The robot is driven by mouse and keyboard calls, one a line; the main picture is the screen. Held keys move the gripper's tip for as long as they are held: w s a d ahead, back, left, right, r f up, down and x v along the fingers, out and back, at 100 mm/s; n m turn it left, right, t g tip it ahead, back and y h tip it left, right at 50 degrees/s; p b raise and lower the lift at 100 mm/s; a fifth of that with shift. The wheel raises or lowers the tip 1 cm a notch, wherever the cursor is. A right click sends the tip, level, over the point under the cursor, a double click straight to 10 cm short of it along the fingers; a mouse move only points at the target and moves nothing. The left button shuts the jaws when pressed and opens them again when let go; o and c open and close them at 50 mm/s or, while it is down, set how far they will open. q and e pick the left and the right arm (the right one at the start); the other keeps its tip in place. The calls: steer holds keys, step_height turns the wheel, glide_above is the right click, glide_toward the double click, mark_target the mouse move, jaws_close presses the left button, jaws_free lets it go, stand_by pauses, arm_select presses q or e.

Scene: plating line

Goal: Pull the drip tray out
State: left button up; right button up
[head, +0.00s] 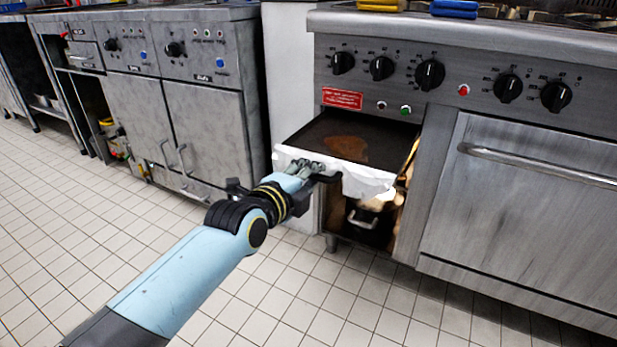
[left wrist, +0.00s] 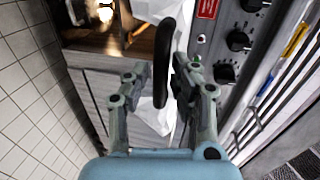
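The drip tray (head: 312,136) is a wide dark tray with a brown stain and a pale, crumpled-looking front. It sticks out of the range below the knobs. Its black bar handle (head: 328,179) runs along the front and also shows in the left wrist view (left wrist: 164,50). My left gripper (head: 303,168) is at the left part of the handle. In the left wrist view its fingers (left wrist: 161,85) stand on both sides of the bar, close against it. The right gripper is not in view.
An open compartment with a dark pot (head: 363,218) lies below the tray. An oven door with a long bar handle (head: 545,164) is to the right. Grey cabinets (head: 205,135) stand at the left. The tiled floor (head: 60,220) in front is clear.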

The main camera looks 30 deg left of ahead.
arm_select(q)
steer(key=v, duration=1.2)
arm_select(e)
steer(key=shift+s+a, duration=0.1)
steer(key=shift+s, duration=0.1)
